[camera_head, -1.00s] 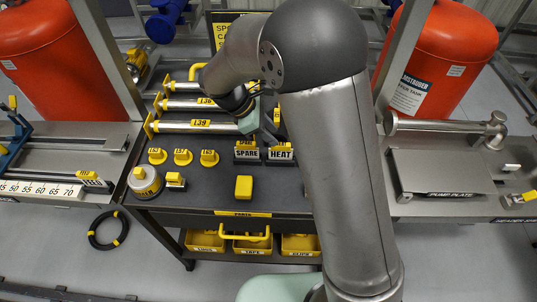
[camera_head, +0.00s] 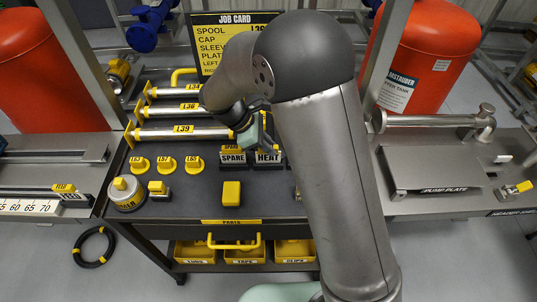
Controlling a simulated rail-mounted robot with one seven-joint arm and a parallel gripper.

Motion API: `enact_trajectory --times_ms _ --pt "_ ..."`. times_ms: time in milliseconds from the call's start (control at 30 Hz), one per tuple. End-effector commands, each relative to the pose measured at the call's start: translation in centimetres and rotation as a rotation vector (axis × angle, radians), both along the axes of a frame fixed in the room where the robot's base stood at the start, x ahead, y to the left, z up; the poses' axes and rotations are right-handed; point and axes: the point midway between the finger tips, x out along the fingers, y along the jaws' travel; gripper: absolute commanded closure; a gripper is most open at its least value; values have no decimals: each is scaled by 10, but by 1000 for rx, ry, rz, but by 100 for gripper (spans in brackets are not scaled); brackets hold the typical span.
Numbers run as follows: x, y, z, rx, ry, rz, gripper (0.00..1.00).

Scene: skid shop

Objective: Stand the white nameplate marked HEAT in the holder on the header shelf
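The white HEAT nameplate (camera_head: 268,157) with its yellow top stands in a dark stand on the black parts cart, right of the similar SPARE nameplate (camera_head: 233,157). My gripper (camera_head: 266,142) is just above and behind the HEAT plate, pointing down. My own arm hides part of it, so I cannot tell whether its fingers are open or touch the plate. The header shelf (camera_head: 460,207) is the grey shelf at the right. A small grey piece with a yellow part (camera_head: 517,188) sits at its right end; I cannot tell if this is the holder.
Spool tubes (camera_head: 185,133) lie on the cart's left rear. Yellow caps (camera_head: 167,164), a round tape-like roll (camera_head: 125,194) and a yellow block (camera_head: 231,194) stand in front. A job card (camera_head: 222,32) stands behind.

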Motion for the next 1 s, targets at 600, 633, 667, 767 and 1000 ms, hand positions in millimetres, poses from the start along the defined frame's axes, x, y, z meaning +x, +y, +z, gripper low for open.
enact_trajectory --times_ms 600,633,667,767,1000 --pt "0 0 22 1 -1 1 100" --pt "0 0 24 1 -1 1 100" --pt "0 0 25 1 -1 1 100" --pt "0 0 31 1 -1 1 100" --pt "0 0 46 1 -1 1 100"
